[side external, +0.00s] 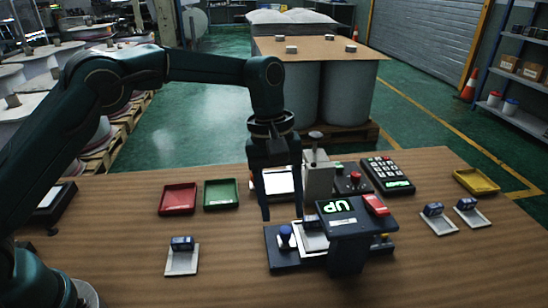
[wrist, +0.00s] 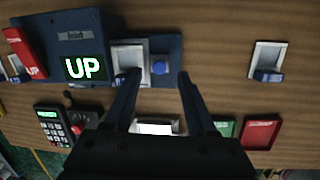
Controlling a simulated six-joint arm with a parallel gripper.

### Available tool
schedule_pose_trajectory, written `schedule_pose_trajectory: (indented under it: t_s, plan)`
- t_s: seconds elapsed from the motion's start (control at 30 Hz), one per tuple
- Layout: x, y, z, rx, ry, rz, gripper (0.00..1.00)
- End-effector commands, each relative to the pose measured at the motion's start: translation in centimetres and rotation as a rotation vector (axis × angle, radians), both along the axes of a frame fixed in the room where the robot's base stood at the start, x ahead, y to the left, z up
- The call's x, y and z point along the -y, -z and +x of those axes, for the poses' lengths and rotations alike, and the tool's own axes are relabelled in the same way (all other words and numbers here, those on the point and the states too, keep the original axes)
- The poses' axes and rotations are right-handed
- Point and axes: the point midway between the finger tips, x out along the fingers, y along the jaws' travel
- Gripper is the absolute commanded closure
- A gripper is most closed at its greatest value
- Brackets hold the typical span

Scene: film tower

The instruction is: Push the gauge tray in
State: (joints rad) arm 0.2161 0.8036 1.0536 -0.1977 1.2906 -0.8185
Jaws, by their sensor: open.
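The gauge (side external: 345,250) is a dark unit on a dark blue base, with a lit display reading UP (wrist: 85,68). Its white gauge tray (side external: 313,243) sticks out to the left of the gauge head, with a blue knob (side external: 285,234) at its outer end. In the wrist view the tray (wrist: 143,57) lies next to the round blue knob (wrist: 160,67). A small dark block seems to be on the tray, partly hidden by a finger. My gripper (side external: 282,215) points down, open, above the knob end; in the wrist view its fingertips (wrist: 156,78) lie either side of the knob. Contact cannot be told.
White dishes with dark blocks stand at left (side external: 181,262) and right (side external: 439,223). A red tray (side external: 177,199), green tray (side external: 221,194) and yellow tray (side external: 477,181) lie farther back. A keypad unit (side external: 387,173) stands behind the gauge.

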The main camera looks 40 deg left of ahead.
Motion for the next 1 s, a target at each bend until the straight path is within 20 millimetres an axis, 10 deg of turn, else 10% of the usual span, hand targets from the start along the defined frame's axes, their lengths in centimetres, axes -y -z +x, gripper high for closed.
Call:
schedule_pose_trajectory:
  t_s: [0.33,1.0]
  plan:
    - [-1.7,0.1,0.2,-0.207,-0.830,-0.165,0.43]
    - [0.2,4.8,0.3,-0.223,-0.884,-0.175,0.43]
